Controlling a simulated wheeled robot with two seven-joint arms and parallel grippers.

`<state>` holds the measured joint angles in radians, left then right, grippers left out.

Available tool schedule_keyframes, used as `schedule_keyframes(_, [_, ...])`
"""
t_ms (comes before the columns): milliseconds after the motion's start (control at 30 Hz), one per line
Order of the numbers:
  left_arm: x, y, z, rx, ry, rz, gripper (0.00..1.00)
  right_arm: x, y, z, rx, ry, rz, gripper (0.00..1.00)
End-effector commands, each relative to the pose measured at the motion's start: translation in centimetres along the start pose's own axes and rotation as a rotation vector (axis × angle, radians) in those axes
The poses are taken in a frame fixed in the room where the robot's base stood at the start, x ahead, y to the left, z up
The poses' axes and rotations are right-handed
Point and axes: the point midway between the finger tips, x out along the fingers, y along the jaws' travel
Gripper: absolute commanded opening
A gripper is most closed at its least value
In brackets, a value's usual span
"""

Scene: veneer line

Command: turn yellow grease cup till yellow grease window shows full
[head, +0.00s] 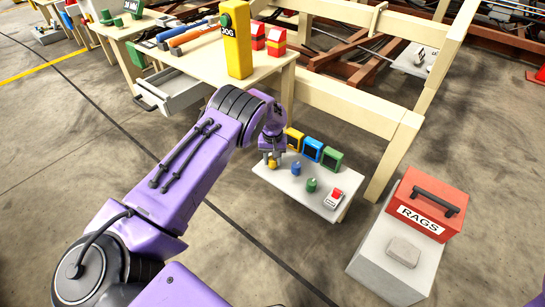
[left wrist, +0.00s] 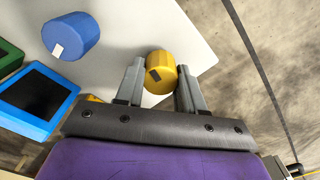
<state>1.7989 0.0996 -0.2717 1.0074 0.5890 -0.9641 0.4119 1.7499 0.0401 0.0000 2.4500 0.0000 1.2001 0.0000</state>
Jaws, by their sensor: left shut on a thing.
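The yellow grease cup (head: 273,164) stands at the left end of a small white shelf (head: 322,194). My left gripper (head: 269,155) reaches it from above and is shut on it. In the left wrist view the yellow grease cup (left wrist: 161,78) sits between the two grey fingers of the left gripper (left wrist: 160,68), a dark mark on its side. The yellow grease window (head: 293,139) stands behind, partly hidden by my arm; its face looks dark and its level cannot be read. In the left wrist view only a yellow sliver shows behind the gripper. My right gripper is not in view.
A blue cup (head: 296,169) and a green cup (head: 311,184) stand to the right, with a blue window (head: 313,149) and a green window (head: 331,159) behind. A red-button box (head: 333,198) sits at the shelf's right end. A red RAGS box (head: 427,201) stands farther right.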

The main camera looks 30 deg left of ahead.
Motion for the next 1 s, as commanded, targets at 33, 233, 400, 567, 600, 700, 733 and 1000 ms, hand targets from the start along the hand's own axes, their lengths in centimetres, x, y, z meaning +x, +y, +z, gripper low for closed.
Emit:
schedule_keyframes(33, [-0.19, 0.0, -0.12, 0.028, 0.003, 0.002, 0.08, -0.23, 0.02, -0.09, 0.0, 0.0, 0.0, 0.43])
schedule_keyframes(233, [-0.12, 0.02, -0.11, 0.146, 0.003, 0.001, 0.07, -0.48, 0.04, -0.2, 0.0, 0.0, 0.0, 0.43])
schedule_keyframes(400, [-0.09, 0.07, -0.11, 0.212, 0.004, 0.001, 0.07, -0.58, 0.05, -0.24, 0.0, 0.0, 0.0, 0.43])
schedule_keyframes(567, [-0.08, 0.05, -0.13, 0.242, 0.004, 0.0, 0.07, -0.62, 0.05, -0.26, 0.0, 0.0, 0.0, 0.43])
schedule_keyframes(600, [-0.07, 0.04, -0.14, 0.246, 0.004, 0.0, 0.07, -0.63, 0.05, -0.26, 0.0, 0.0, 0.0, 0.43])
schedule_keyframes(700, [-0.07, 0.04, -0.14, 0.251, 0.004, -0.001, 0.07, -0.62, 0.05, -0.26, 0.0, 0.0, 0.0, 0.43])
schedule_keyframes(733, [-0.07, 0.04, -0.14, 0.252, 0.004, -0.001, 0.07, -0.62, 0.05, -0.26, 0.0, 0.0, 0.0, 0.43])
schedule_keyframes(1000, [-0.08, 0.05, -0.16, 0.25, 0.005, 0.0, 0.44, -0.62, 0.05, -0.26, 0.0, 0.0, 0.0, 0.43])
